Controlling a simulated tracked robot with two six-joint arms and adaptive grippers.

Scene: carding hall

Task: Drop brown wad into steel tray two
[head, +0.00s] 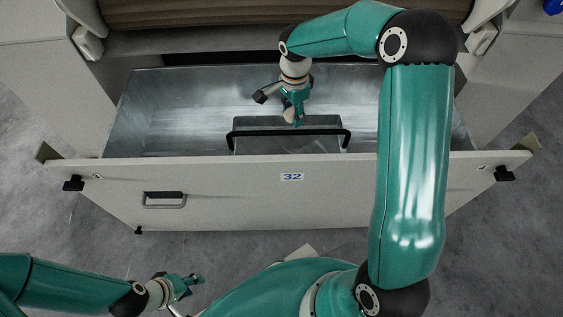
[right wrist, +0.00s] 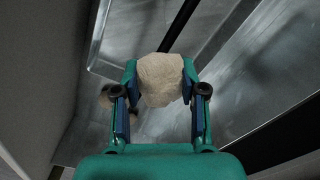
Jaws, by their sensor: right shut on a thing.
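My right gripper (head: 293,118) is over the open steel-lined drawer, above a steel tray (head: 318,131) with a black handle bar. In the right wrist view my right gripper (right wrist: 160,92) is shut on a rough, pale beige-brown wad (right wrist: 160,78), held between its two fingers.
The drawer front (head: 245,212) bears the label 32 and a handle (head: 164,199). A brown ribbed roll (head: 190,12) lies behind the drawer. Grey floor shows at both sides. A blurred brownish shape (right wrist: 105,95) lies behind one finger, perhaps a reflection.

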